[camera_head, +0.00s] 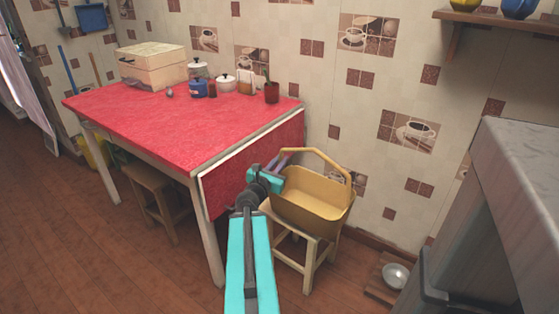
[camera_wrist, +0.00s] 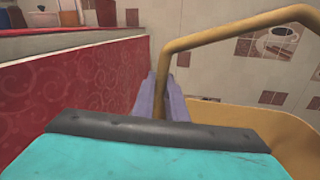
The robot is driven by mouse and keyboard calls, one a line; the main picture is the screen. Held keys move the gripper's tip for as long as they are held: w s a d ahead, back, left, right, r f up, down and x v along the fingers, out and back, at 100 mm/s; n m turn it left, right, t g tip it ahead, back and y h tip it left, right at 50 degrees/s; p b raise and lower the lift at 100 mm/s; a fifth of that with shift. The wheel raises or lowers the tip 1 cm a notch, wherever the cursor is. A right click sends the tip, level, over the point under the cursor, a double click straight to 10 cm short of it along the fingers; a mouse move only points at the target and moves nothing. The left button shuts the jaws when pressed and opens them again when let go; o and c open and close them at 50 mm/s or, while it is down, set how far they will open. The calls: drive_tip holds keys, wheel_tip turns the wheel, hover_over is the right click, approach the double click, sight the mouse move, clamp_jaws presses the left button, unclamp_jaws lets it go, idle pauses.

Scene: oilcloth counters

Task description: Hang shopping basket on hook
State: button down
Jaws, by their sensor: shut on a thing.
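The yellow shopping basket (camera_head: 315,207) is at the right end of the red table, over a small wooden stool. It is slightly tilted, and I cannot tell whether it touches the stool. Its arched handle (camera_head: 322,156) stands up. My gripper (camera_head: 279,159) is shut on the left side of this handle. In the wrist view the purple fingers of my gripper (camera_wrist: 165,88) close around the handle (camera_wrist: 235,28), and part of the basket's yellow rim (camera_wrist: 262,120) shows at the lower right. I cannot make out a free hook in either view.
The red table (camera_head: 185,120) holds a cream box (camera_head: 151,66), jars and a plant pot (camera_head: 271,93). The stool (camera_head: 308,262) stands below the basket. A grey counter (camera_head: 510,150) is at right, near a metal bowl (camera_head: 396,276). A blue dustpan (camera_head: 92,17) hangs at top left.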

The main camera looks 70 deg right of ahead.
drive_tip(key=shift+d+f+b, duration=0.1)
drive_tip(key=shift+f+b, duration=0.05)
drive_tip(key=shift+b, duration=0.5)
drive_tip(key=d+b, duration=0.1)
drive_tip(key=b, duration=0.2)
drive_tip(key=w+d+b, duration=0.1)
drive_tip(key=b, duration=0.2)
drive_tip(key=shift+d+f, duration=0.1)
drive_tip(key=shift+d, duration=0.1)
drive_tip(key=w+d+b, duration=0.1)
drive_tip(key=w+d, duration=0.1)
drive_tip(key=d, duration=0.4)
drive_tip(key=shift+w, duration=0.15)
drive_tip(key=shift+f, duration=0.15)
drive_tip(key=f, duration=0.1)
drive_tip(key=d+f+b, duration=0.1)
drive_tip(key=f+b, duration=0.1)
drive_tip(key=shift+w+d+f, duration=0.1)
drive_tip(key=shift+w+d, duration=0.15)
drive_tip(key=shift+w, duration=0.1)
drive_tip(key=c, duration=1.8)
unclamp_jaws()
